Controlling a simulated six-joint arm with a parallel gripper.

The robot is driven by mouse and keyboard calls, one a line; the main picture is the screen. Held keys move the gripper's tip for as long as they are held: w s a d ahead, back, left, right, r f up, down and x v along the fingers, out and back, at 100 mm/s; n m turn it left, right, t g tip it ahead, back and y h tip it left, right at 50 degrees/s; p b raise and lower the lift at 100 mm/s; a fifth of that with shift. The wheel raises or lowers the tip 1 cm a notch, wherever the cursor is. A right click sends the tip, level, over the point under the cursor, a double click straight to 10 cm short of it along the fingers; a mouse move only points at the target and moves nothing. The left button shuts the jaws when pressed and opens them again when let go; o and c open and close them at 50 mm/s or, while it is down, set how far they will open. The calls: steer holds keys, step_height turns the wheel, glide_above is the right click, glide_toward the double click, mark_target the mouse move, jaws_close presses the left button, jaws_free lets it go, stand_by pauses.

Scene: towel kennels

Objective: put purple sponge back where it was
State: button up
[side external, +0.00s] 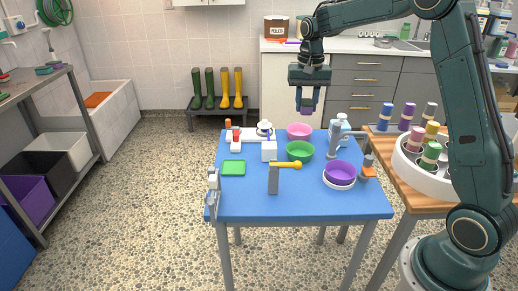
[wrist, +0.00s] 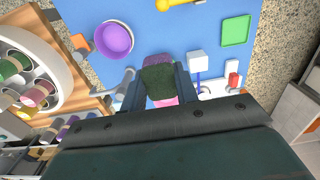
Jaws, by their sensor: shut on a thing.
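My gripper (side external: 306,97) is shut on the purple sponge, high above the back edge of the blue table (side external: 240,205). In the wrist view the purple sponge (wrist: 158,61) with its dark green scouring side (wrist: 160,84) sits between the two fingers (wrist: 158,88). In the side view a little purple of the sponge (side external: 306,107) shows below the fingers. The sponge touches nothing but the fingers. Which spot it came from cannot be told.
On the table are a pink bowl (side external: 299,130), a green bowl (side external: 299,151), a purple bowl (side external: 340,172), a green square tray (side external: 234,168), a white block (side external: 269,151) and a grey stand (side external: 273,181) with a yellow piece. A white round rack (side external: 408,168) of coloured spools stands right.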

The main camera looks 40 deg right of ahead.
steer(key=s+d, duration=0.1)
glide_above(304, 179)
step_height(304, 179, down, 4)
steer(key=shift+f, duration=0.6)
steer(key=shift+f, duration=0.1)
step_height(304, 179, down, 20)
steer(key=shift+r, duration=0.1)
stand_by(0.6)
steer(key=o, duration=0.9)
